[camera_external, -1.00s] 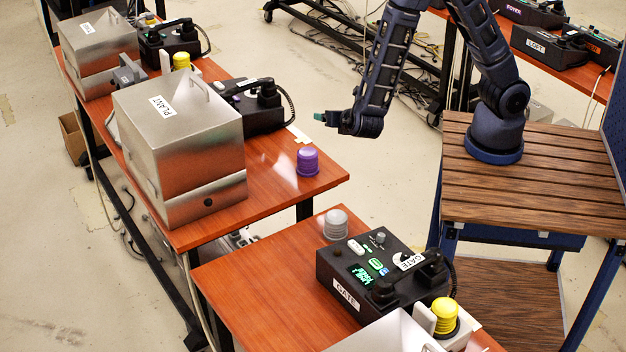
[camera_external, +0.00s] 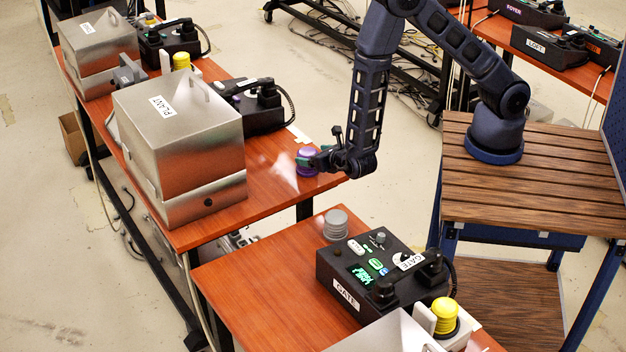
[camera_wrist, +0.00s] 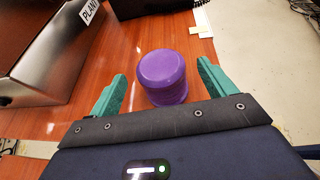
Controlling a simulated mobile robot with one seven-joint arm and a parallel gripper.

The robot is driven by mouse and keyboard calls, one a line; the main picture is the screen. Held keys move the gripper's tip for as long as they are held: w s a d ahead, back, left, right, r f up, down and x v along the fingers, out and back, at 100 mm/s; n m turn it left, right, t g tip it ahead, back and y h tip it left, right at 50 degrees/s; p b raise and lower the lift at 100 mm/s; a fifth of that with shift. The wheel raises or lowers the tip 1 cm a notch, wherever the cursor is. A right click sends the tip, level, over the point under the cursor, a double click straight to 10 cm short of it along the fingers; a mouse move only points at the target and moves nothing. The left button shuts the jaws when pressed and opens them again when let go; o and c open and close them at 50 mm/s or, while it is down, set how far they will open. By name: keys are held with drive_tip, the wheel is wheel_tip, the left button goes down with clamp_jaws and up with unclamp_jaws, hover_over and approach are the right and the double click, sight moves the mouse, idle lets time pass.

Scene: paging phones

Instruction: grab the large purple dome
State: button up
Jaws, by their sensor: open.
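The large purple dome (camera_external: 306,160) stands upright on the red-brown table near its right end in the external view. In the wrist view the purple dome (camera_wrist: 162,77) sits between the two teal fingers, with a visible space on each side. My gripper (camera_external: 312,163) is open at the dome, and its fingers partly cover the dome in the external view. In the wrist view my gripper (camera_wrist: 160,90) has one finger left of the dome and one right of it.
A metal box labelled PLANT (camera_external: 180,145) stands left of the dome, with a black phone (camera_external: 258,105) behind. A grey dome (camera_external: 335,224) and a phone labelled GATE (camera_external: 380,270) are on the nearer table. Bare tabletop (camera_external: 268,172) lies between box and dome.

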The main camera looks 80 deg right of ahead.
sight(309, 153)
drive_tip(key=shift+r+x, duration=0.1)
drive_tip(key=shift+x, duration=1.3)
drive_tip(key=shift+r+x, duration=0.15)
drive_tip(key=shift+x, duration=1.2)
drive_tip(key=c, duration=1.1)
